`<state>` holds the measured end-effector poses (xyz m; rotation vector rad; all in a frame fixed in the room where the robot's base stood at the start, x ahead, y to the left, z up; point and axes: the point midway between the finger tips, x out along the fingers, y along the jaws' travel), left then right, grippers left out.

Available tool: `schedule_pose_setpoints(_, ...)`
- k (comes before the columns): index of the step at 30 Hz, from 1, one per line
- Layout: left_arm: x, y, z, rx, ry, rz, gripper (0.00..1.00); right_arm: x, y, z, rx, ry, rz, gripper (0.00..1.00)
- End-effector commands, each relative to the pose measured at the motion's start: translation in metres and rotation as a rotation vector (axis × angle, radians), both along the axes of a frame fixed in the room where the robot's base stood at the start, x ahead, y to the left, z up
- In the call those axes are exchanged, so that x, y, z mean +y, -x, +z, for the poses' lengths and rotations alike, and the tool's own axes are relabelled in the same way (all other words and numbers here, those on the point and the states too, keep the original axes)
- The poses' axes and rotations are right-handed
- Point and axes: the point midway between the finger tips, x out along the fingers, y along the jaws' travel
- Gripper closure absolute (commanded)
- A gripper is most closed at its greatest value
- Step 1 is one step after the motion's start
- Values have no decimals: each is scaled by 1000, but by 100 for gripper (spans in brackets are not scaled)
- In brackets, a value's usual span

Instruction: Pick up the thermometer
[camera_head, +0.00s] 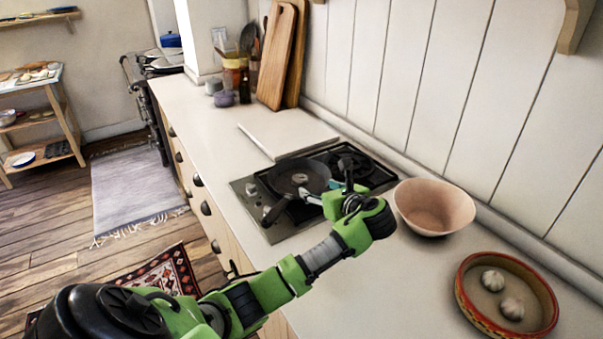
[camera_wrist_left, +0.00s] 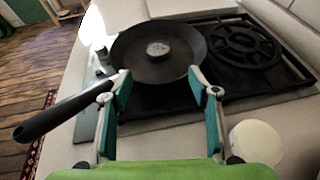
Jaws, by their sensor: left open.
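A small round dial, which looks like the thermometer (camera_wrist_left: 158,49), lies inside the dark frying pan (camera_wrist_left: 182,70) on the hob. In the head view the thermometer (camera_head: 299,179) shows as a small grey disc in the pan (camera_head: 310,171). My left gripper (camera_wrist_left: 160,88) is open and empty. Its two teal-padded fingers are spread over the near side of the pan, with the dial beyond and between the fingertips. In the head view the left gripper (camera_head: 326,196) is partly hidden by its own wrist. My right gripper is in neither view.
The pan's handle (camera_wrist_left: 62,112) sticks out left past the hob (camera_wrist_left: 150,112). A pink bowl (camera_head: 434,208) and a red-rimmed dish (camera_head: 468,313) with garlic bulbs stand to the right. A white board (camera_head: 288,132) lies behind the hob.

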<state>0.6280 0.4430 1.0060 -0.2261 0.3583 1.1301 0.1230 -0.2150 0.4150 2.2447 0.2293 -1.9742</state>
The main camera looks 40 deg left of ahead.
Motion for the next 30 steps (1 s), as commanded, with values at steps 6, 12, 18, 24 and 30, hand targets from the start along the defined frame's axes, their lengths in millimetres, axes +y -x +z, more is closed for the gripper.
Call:
schedule_pose_setpoints(6,35,-15,-14,3,-1,4,45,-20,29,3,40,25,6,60)
schedule_pose_setpoints(12,62,-27,-27,2,-1,3,45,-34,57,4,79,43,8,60)
schedule_pose_setpoints(18,71,-31,-31,1,0,2,45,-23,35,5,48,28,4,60)
schedule_pose_setpoints(24,89,-40,-36,3,-1,4,45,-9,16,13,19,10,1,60)
schedule_pose_setpoints(30,107,-49,-46,1,0,3,45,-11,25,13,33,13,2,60)
